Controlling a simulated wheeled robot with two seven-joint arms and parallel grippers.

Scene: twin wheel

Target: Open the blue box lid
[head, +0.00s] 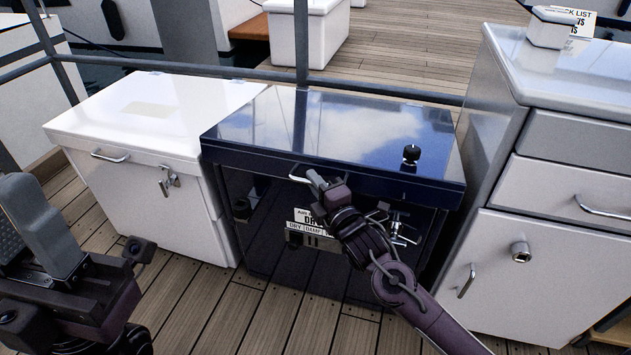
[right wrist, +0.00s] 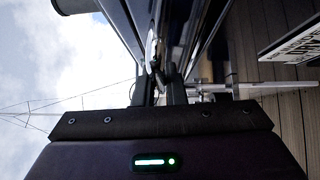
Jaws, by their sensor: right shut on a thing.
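The blue box (head: 335,215) stands in the middle of the head view, dark and glossy. Its lid (head: 325,130) reflects the sky and lies flat and closed. A metal handle sits at the lid's front edge (head: 297,172). My right gripper (head: 312,178) is at this handle and shut on it, its fingers hiding part of the bar. In the right wrist view the fingers (right wrist: 160,92) close around a thin piece beside the dark box front. My left gripper (head: 45,245) is at the left edge, away from the box; its fingertips are not clear.
A black knob (head: 411,154) stands on the lid's right side. A white box (head: 160,115) is at the left and a white cabinet (head: 560,190) at the right. A grey rail (head: 400,93) runs behind the lid. A sign (head: 312,225) hangs at the front.

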